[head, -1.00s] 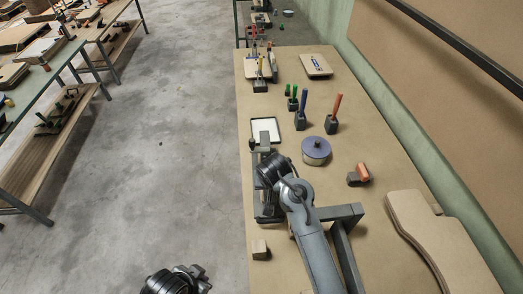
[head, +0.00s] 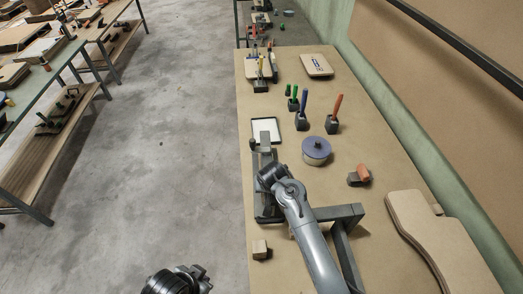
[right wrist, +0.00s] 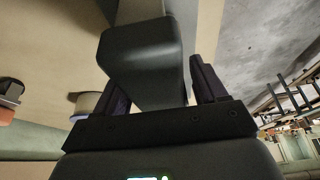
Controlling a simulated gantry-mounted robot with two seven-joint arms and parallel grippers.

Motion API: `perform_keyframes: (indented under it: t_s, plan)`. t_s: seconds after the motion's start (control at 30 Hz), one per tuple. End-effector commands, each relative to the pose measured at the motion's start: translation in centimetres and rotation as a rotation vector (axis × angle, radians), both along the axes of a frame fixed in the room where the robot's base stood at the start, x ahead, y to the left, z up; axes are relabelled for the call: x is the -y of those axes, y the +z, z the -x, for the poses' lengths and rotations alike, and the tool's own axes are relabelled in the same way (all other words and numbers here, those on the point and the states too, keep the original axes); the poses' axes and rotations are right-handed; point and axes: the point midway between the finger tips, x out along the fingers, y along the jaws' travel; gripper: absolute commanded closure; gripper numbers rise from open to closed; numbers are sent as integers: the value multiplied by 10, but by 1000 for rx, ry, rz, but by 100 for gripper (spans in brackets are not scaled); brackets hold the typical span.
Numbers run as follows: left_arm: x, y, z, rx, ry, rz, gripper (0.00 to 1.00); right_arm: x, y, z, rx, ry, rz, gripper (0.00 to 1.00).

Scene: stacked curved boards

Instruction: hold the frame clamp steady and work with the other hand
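The dark grey frame clamp (head: 340,212) lies on the near part of the workbench, with a long bar along the left edge and an arm out to the right. My right gripper (right wrist: 163,95) is over the clamp. In the right wrist view its two dark fingers stand on either side of a dark grey block of the clamp (right wrist: 140,55); whether they touch it I cannot tell. In the head view my right wrist hides the fingertips. My left gripper (head: 197,274) is low at the bottom edge, over the floor left of the bench, its fingers unclear.
A small wooden block (head: 260,250) lies at the near left edge. Curved boards (head: 440,240) fill the right side. Upright coloured-handled tools (head: 333,118) stand farther back.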

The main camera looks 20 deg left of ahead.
Motion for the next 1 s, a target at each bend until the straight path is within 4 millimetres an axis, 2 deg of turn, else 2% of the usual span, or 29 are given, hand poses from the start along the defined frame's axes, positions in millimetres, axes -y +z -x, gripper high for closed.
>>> perform_keyframes:
  t_s: [0.03, 0.3, 0.33, 0.57, 1.0]
  plan:
    - [0, 0, 0, 0, -1, -1, 100, 0, 0, 0, 0, 0, 0, 37]
    - [-2, 0, 0, -1, -5, -9, 100, 0, 0, 0, 0, 0, 0, 78]
    - [-2, 0, 0, -1, -6, -10, 100, -2, 5, -2, 7, 1, -6, 79]
    - [-3, 0, 0, 0, -9, -14, 100, -2, 4, -1, 7, 1, -5, 79]
    - [-1, 0, 0, 0, -4, -5, 100, 1, -5, 1, -5, -1, 3, 79]
